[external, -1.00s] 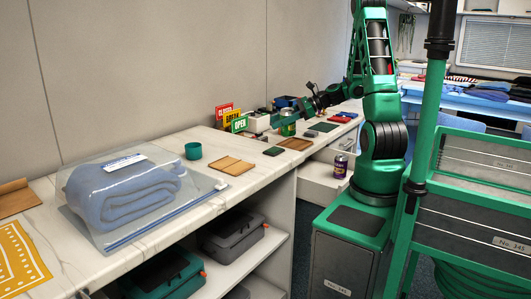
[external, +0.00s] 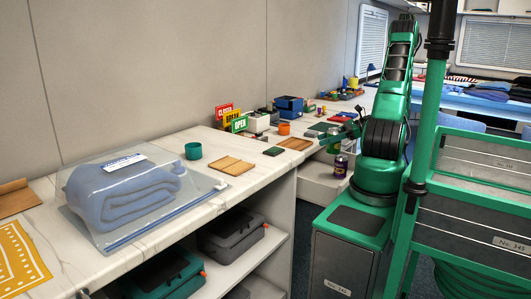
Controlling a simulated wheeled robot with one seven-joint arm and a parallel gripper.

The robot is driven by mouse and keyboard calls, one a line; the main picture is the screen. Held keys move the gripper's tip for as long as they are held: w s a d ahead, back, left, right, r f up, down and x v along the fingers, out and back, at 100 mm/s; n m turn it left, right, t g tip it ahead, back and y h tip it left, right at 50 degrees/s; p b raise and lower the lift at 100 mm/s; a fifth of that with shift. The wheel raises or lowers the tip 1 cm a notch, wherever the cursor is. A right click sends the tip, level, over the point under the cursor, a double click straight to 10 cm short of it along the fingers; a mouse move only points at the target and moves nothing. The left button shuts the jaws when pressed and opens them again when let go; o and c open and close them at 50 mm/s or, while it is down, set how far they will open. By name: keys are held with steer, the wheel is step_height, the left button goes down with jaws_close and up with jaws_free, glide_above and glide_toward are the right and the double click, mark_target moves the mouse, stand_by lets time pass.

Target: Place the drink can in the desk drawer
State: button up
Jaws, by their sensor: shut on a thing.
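My gripper (external: 333,140) is small in the view, over the open desk drawer (external: 318,180) below the counter's right part. It is shut on a green drink can (external: 333,148), which it holds above the drawer; the gap between can and drawer floor is hard to judge. A purple can (external: 340,166) stands upright in the drawer, just below and right of the held can. The fingers are partly lost against the arm and the can.
On the counter (external: 225,140) near the drawer are a wooden tray (external: 295,144), an orange cup (external: 284,128), a dark phone-like slab (external: 274,151) and colored signs (external: 232,119). A blue bin (external: 289,106) stands behind. A teal cup (external: 193,151) and bagged blue towel (external: 125,192) are further left.

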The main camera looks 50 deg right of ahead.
steer(key=w+f, duration=0.1)
steer(key=f, duration=0.3)
steer(key=w+a+f, duration=0.1)
steer(key=f, duration=0.4)
steer(key=w+a+f, duration=0.1)
steer(key=f, duration=0.4)
steer(key=shift+w+a, duration=0.2)
steer(key=shift+d+f, duration=0.1)
steer(key=shift+f, duration=0.2)
steer(key=shift+f, duration=0.1)
steer(key=shift+f, duration=0.3)
steer(key=shift+f, duration=0.2)
steer(key=o, duration=1.3)
